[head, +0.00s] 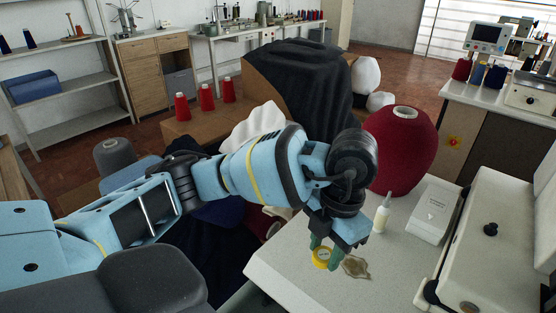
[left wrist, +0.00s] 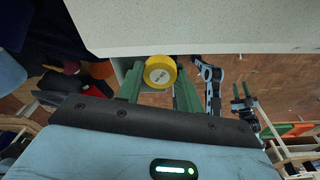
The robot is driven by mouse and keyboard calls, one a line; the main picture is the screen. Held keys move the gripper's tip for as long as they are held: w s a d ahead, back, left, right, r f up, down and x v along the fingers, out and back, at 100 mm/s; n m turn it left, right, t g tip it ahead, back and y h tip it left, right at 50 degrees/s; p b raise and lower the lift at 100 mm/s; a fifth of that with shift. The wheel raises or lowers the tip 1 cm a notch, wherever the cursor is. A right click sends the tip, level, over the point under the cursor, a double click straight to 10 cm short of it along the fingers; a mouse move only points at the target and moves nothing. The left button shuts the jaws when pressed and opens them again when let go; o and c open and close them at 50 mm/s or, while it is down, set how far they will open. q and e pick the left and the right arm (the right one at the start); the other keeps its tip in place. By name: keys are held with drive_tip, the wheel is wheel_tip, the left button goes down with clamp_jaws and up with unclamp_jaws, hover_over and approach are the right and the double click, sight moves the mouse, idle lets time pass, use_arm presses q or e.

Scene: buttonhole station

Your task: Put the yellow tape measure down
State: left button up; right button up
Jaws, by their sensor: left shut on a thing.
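The yellow tape measure (head: 321,258) is between the green fingers of my left gripper (head: 325,248). The gripper points down by the near left edge of the white table (head: 290,276). In the left wrist view, the round face of the tape measure (left wrist: 160,72) shows between the fingers, close to the table's edge. I cannot tell whether it touches the tabletop. My right gripper (left wrist: 243,90) shows small in the left wrist view, away from the table, its two fingers apart with nothing visible between them.
A flat brownish piece (head: 356,267) lies right beside the tape measure. A small white bottle (head: 381,215), a white box (head: 434,212) and a large red thread cone (head: 402,155) stand behind. A white machine (head: 497,235) fills the right. Bare tabletop lies in front.

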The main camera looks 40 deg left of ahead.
sight(316, 257)
use_arm(q)
drive_tip(key=m, duration=0.1)
drive_tip(key=r+m, duration=0.1)
drive_tip(key=m, duration=0.1)
drive_tip(key=shift+s, duration=0.15)
drive_tip(key=m, duration=0.5)
drive_tip(key=shift+s+r+t+y, duration=0.3)
drive_tip(key=shift+s+r+y, duration=0.05)
drive_tip(key=shift+r+y, duration=0.05)
drive_tip(key=m, duration=0.3)
drive_tip(key=r+m, duration=0.1)
drive_tip(key=shift+s+a+m, duration=0.15)
drive_tip(key=shift+s+m, duration=0.15)
drive_tip(key=m, duration=0.3)
drive_tip(key=m+t, duration=0.1)
drive_tip(key=shift+s+r+m, duration=0.3)
drive_tip(key=shift+s+r, duration=0.05)
drive_tip(key=shift+s+a+r+m+t+h, duration=0.2)
drive_tip(key=shift+s+r+m, duration=0.25)
drive_tip(key=shift+m, duration=2.25)
drive_tip(key=shift+s+a+r+m+t+h, duration=0.15)
drive_tip(key=shift+s+r+m, duration=0.3)
drive_tip(key=shift+m, duration=2.25)
drive_tip(key=shift+s+a+r+m+t+h, duration=0.1)
drive_tip(key=shift+s+r+m+t+h, duration=0.25)
drive_tip(key=shift+m, duration=2.35)
